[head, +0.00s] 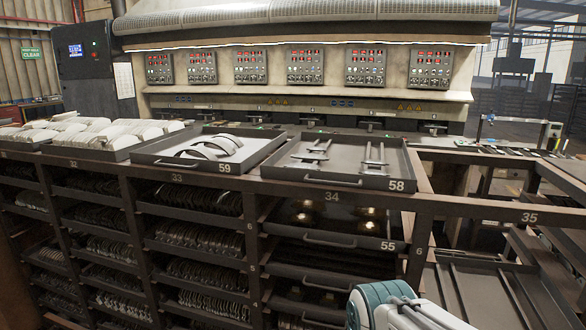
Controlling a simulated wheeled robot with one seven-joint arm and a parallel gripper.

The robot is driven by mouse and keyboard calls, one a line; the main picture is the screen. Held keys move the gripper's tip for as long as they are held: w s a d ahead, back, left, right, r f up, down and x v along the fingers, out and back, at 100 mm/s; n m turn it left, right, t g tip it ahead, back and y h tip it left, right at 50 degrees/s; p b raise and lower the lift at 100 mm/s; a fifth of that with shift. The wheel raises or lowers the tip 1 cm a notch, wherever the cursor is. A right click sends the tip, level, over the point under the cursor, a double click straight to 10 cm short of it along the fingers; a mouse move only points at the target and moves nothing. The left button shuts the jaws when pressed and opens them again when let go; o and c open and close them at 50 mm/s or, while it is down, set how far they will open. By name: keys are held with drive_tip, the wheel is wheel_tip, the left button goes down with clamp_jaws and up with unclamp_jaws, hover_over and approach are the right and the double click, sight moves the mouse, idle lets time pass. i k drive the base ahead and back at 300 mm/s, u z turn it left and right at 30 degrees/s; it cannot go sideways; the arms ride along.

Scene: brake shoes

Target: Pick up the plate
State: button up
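Thin grey metal pieces, which may be plates, lie in the dark tray marked 58 (289,172). One group of narrow pieces (312,152) is left of the tray's middle, and another group (375,160) is to the right. I cannot tell for sure which piece is the plate. Curved grey shoes (215,147) lie in the tray marked 59 (150,157) to the left. Part of my arm, white and teal, shows at the bottom right, below and in front of the rack. My gripper is not in view.
A dark rack (130,215) with numbered shelves holds several stacks of curved parts under the trays. Pale shoes (95,132) fill a tray at far left. A long machine with control panels (306,66) stands behind. Open frames (480,210) lie at right.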

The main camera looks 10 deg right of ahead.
sight(305, 166)
drive_tip(key=u, duration=0.3)
drive_tip(key=k, duration=0.45)
drive_tip(key=u, duration=0.65)
drive_tip(key=i, duration=1)
drive_tip(key=z, duration=0.85)
